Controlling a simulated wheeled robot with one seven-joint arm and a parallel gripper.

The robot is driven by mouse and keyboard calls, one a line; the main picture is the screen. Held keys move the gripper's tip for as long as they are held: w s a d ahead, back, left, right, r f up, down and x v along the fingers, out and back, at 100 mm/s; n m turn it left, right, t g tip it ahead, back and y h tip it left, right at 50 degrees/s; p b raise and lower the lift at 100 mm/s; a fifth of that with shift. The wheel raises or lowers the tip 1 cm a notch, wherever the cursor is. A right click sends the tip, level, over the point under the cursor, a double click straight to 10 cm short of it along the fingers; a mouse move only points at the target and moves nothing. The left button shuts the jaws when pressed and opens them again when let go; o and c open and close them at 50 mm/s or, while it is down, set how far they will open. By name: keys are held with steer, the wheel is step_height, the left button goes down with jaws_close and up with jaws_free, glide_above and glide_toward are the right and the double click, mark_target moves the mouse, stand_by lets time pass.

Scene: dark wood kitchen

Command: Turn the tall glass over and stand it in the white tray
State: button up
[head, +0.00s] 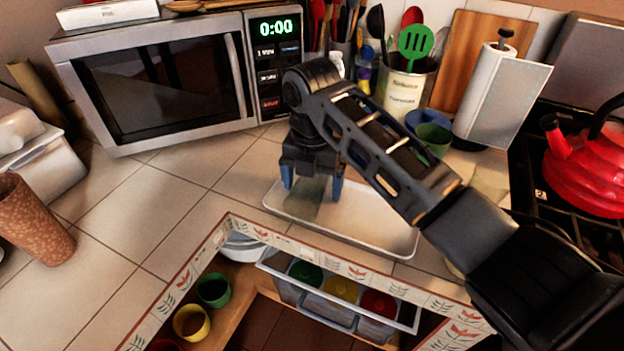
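The white tray (373,229) lies on the tiled counter near its front edge, right of the picture's middle. A see-through, greyish-green glass (306,207) is at the left part of the tray. Its lower end appears to be at the tray floor, but I cannot tell whether it touches. My gripper (312,190) points down over the tray, with one blue fingertip on each side of the glass. The fingers are apart. I cannot tell whether they press on the glass. The glass's upper part is hidden by my gripper, so which end is up is unclear.
A microwave (160,82) stands behind on the left. A utensil can (406,92), a green cup (433,139) and a paper towel stand (494,92) are behind the tray. A red kettle (590,165) is on the stove at right. A brown tumbler (33,222) stands at left.

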steer(key=shift+f, duration=0.2)
steer(key=c, duration=1.4)
steer(key=shift+r, duration=0.15)
